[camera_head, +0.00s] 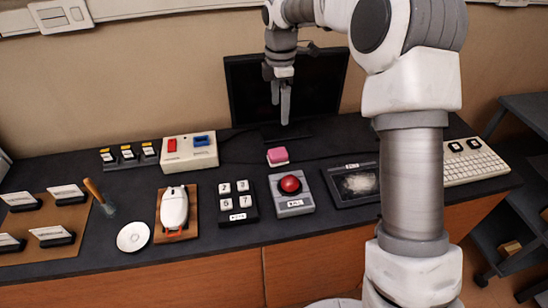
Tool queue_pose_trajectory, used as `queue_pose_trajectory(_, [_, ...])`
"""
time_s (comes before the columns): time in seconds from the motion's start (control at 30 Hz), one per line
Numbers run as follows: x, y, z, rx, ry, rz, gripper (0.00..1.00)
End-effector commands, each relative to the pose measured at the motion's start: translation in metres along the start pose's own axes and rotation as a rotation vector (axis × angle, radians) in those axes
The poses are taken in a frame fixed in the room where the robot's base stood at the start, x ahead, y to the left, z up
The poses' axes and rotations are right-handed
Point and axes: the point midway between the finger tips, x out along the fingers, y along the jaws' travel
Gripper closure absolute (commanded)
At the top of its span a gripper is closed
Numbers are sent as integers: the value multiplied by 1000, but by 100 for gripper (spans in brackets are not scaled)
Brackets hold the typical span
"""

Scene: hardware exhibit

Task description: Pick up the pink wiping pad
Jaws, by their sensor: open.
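The pink wiping pad (277,154) sits on the dark counter (235,163), behind the box with the red dome button. It is small and blocky, with a paler base beneath its pink top. My gripper (281,108) hangs above and behind the pad in the picture, pointing down in front of the dark monitor. Its fingers look close together from this angle, and nothing is seen between them. The gripper is apart from the pad.
A red-button box (292,205), a number keypad (237,215) and a dark framed panel (340,196) stand in front of the pad. A monitor (243,90) stands behind. A cream switch box (188,160) is left. A keyboard (485,168) lies right.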

Motion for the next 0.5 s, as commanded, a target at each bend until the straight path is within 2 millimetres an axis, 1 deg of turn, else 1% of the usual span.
queue_pose_trajectory(0.03, [4, 2, 0, -11, 3, -4, 3])
queue_pose_trajectory(0.17, [10, 5, -1, -31, 7, -9, 3])
queue_pose_trajectory(0.27, [20, 5, -1, -34, 8, -12, 3])
queue_pose_trajectory(0.37, [39, 4, -2, -35, 8, -13, 3])
queue_pose_trajectory(0.5, [71, 4, -2, -34, 8, -13, 3])
